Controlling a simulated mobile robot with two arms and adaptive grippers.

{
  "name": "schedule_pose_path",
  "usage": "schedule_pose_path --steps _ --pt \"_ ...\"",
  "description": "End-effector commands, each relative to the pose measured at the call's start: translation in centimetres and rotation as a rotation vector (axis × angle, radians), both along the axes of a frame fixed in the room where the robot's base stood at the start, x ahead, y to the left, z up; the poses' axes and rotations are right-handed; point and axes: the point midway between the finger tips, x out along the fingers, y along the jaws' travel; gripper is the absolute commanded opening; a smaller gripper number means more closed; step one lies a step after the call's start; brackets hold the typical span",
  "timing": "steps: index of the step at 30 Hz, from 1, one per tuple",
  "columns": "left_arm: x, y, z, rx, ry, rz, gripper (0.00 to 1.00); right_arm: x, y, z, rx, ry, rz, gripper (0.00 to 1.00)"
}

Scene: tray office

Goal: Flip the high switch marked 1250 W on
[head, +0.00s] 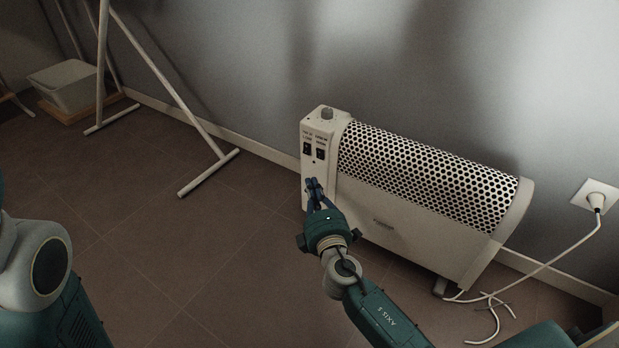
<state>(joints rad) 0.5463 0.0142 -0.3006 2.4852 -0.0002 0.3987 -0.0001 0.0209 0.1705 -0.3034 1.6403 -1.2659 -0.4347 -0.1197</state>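A white convector heater (410,225) stands on the floor by the wall. Its left end panel carries two black rocker switches side by side, a left switch (307,149) and a right switch (320,154). Small print sits above each, too small to read surely, so I cannot tell from it which is 1250 W. The switch positions are also unclear. My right gripper (314,182) is in front of the end panel, below the switches and apart from them. Its fingers look closed together, with nothing held. My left gripper is out of view.
The heater's white cord (552,262) runs to a plug in the wall socket (596,196). A white stand's legs (209,187) and a white bin (66,86) are at left. Floor between is clear.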

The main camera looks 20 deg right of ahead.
Motion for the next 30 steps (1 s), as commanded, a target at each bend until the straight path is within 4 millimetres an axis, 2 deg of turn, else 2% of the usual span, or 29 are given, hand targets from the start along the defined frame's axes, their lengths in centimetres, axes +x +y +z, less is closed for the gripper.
schedule_pose_path --steps 6,12,30 --pt "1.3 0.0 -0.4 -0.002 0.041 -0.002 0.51 -3.8 0.5 -0.3 0.001 0.003 0.0 0.0" --pt "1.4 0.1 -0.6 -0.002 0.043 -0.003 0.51 -6.0 0.7 -0.5 0.001 0.001 0.0 0.0" --pt "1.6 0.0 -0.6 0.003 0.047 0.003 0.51 -6.4 0.8 -0.5 0.002 -0.001 0.001 0.0"
